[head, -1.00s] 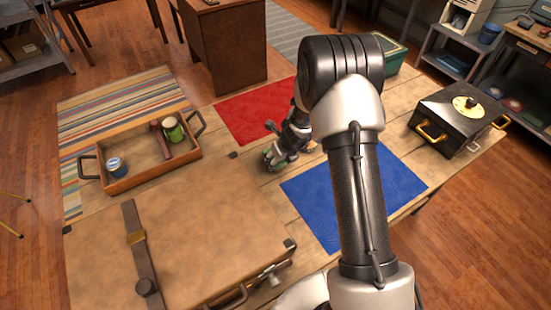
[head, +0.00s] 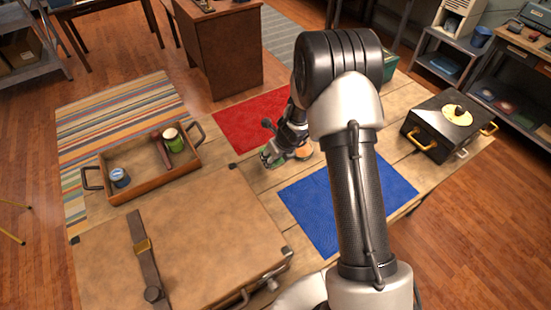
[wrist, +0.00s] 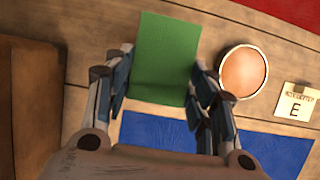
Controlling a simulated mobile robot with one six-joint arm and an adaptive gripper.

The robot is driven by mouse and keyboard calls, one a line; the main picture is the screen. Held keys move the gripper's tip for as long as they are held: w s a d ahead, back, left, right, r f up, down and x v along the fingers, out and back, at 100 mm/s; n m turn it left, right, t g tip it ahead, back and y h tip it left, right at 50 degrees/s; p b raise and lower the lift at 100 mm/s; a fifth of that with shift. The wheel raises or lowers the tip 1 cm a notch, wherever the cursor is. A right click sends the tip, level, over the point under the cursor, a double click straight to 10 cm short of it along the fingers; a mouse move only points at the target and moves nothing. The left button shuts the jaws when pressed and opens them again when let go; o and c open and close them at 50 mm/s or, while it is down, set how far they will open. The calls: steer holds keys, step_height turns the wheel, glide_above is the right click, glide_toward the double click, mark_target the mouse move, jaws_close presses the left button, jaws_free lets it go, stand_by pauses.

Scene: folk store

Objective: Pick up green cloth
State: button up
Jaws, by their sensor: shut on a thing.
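The green cloth (wrist: 166,60) is a flat green piece between the two fingers of my gripper (wrist: 164,85) in the wrist view. My gripper is shut on it, with a finger at each side edge. In the head view my gripper (head: 271,158) is low over the wooden table, between the red mat and the blue mat. Only a little green of the cloth (head: 267,160) shows there; my arm and fingers hide the rest. I cannot tell whether the cloth still touches the table.
The blue mat (head: 322,215) and red mat (head: 240,120) lie flat. A wooden tray (head: 112,158), a brown case (head: 190,240) and a black box (head: 450,125) stand around.

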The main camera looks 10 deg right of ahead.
step_height(320, 180, up, 14)
steer(key=p, duration=0.9)
steer(key=shift+f, duration=0.15)
steer(key=o, duration=0.6)
steer(key=c, duration=0.4)
